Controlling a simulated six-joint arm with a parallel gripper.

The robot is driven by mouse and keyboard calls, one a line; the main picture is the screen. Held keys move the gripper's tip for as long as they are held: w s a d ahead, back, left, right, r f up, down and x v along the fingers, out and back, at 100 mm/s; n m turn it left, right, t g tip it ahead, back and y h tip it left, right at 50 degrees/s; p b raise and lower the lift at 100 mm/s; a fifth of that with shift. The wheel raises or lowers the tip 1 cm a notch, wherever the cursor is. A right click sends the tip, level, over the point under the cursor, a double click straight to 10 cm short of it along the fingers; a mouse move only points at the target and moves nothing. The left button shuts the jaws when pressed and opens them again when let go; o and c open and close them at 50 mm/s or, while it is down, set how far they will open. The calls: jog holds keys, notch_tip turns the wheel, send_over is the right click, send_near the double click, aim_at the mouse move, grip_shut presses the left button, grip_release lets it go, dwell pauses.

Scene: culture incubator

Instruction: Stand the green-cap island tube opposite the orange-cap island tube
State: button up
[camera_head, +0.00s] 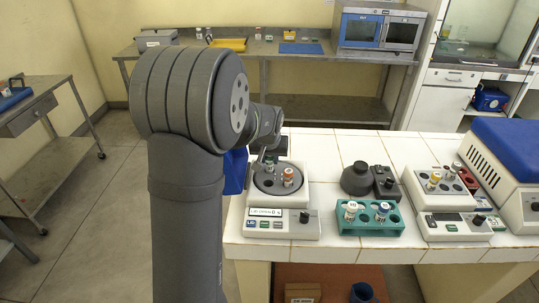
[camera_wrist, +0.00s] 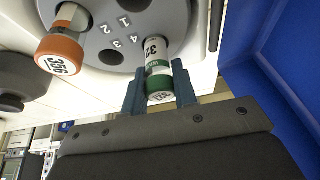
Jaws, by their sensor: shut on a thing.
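The green-cap tube (camera_wrist: 157,72) is between the fingers of my gripper (camera_wrist: 158,88), which is shut on it near the cap. The orange-cap tube (camera_wrist: 62,42) stands in the rotor by the mark 2, across the middle from the green-cap tube.
A block with tubes (camera_head: 434,205) and a blue-lidded machine (camera_head: 512,150) stand further right. A blue panel (camera_wrist: 270,70) is close beside my gripper.

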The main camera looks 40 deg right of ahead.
jog(key=shift+f, duration=0.4)
jog(key=o, duration=1.4)
jog(key=shift+r, duration=3.75)
